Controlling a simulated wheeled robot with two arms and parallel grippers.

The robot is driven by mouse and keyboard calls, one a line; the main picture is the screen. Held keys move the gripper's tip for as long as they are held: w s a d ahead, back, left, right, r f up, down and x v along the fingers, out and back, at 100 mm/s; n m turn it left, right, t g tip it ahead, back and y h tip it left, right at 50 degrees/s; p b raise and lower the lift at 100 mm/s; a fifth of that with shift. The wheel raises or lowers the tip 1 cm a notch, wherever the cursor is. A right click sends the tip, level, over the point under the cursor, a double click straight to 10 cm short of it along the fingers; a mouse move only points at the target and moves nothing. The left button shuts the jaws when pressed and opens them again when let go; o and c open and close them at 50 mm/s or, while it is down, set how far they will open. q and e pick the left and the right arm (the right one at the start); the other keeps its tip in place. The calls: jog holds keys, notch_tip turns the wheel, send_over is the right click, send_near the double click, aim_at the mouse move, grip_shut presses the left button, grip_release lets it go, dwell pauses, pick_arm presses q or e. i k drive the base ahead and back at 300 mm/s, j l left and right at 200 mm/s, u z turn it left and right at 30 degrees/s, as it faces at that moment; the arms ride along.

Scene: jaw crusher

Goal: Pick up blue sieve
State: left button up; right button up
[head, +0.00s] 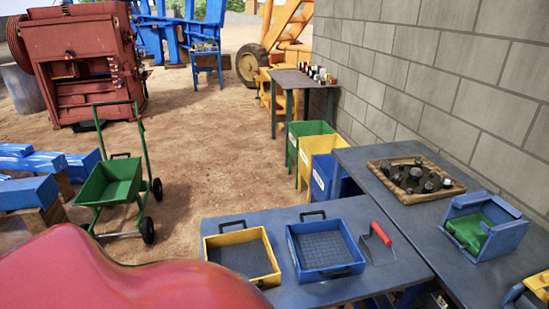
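The blue sieve (324,250) lies flat on the grey-blue table, its dark mesh facing up. It has a square blue frame with a black handle on the far side and another on the near side. Nothing holds it. Neither of my grippers shows in the head view, so I cannot see their state or where they are relative to the sieve.
A yellow sieve (241,258) stands close to its left, and a red-handled scraper (380,236) lies to its right. A stone tray (410,200) and a blue box with a green insert (484,228) are farther right. A green cart (112,180) stands left.

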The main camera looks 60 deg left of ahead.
aim_at(302, 228)
jog(key=u, duration=1.35)
